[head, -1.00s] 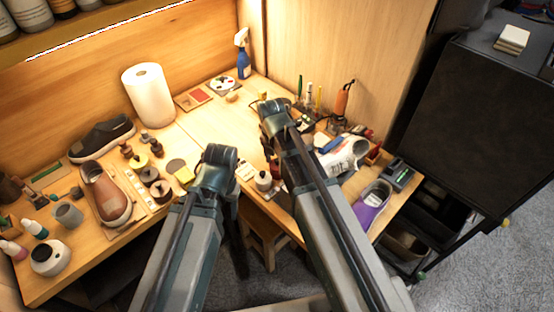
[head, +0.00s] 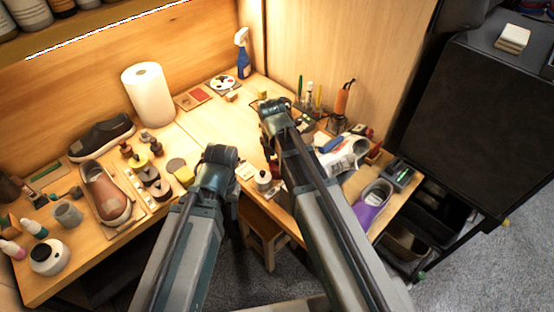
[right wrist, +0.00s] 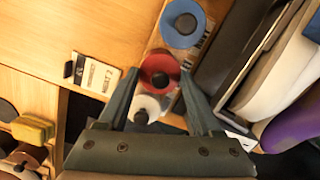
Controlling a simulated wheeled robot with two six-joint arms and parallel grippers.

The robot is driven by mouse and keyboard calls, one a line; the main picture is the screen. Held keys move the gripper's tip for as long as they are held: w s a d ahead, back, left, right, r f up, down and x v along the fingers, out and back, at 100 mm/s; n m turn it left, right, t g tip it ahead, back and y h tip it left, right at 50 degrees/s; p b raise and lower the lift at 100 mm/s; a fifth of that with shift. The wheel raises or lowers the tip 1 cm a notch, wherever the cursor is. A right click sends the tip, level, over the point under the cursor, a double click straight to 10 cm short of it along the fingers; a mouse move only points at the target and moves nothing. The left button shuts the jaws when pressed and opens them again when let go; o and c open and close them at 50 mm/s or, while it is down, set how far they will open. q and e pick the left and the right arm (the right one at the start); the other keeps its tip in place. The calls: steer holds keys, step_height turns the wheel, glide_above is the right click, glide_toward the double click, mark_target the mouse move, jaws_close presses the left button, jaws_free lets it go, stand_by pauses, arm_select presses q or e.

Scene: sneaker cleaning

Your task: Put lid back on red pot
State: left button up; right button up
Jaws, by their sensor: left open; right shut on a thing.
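In the right wrist view, a round red lid-like top with a dark knob (right wrist: 160,73) sits between the fingertips of my right gripper (right wrist: 159,78), which is shut on it. The red pot's body is hidden beneath that top, so I cannot tell whether the lid rests on it. A blue-topped pot (right wrist: 183,23) stands on one side and a white-topped pot (right wrist: 145,107) on the other. In the head view, my right gripper is mostly hidden behind its arm.
A white card (right wrist: 96,74) lies left of the pots. A dark tray (right wrist: 245,45) and a pale shoe (right wrist: 285,80) stand close on the right. In the head view, a purple shoe (head: 374,205) is at the right edge. The middle table area (head: 215,125) is clear.

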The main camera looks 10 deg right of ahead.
steer(key=o, duration=1.4)
steer(key=shift+c, duration=0.2)
steer(key=shift+r+p, duration=3.55)
jaws_close()
